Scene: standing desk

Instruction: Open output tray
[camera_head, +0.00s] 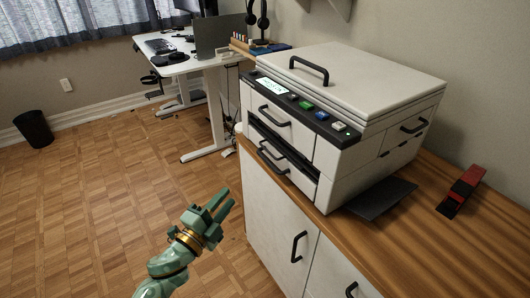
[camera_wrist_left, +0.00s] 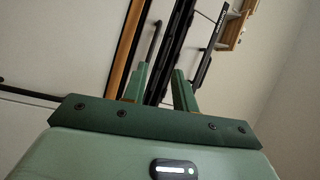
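A white printer (camera_head: 350,105) with a dark control strip stands on the wooden cabinet top in the head view. Its front has an upper drawer with a dark handle (camera_head: 275,115). My right gripper is not in view.
The cabinet (camera_head: 258,200) has dark door handles (camera_head: 298,246) on its front. A dark flat panel (camera_head: 382,198) and a red and black stapler-like object (camera_head: 461,192) are right of the printer. A white desk (camera_head: 175,67) and a bin (camera_head: 34,129) stand farther back.

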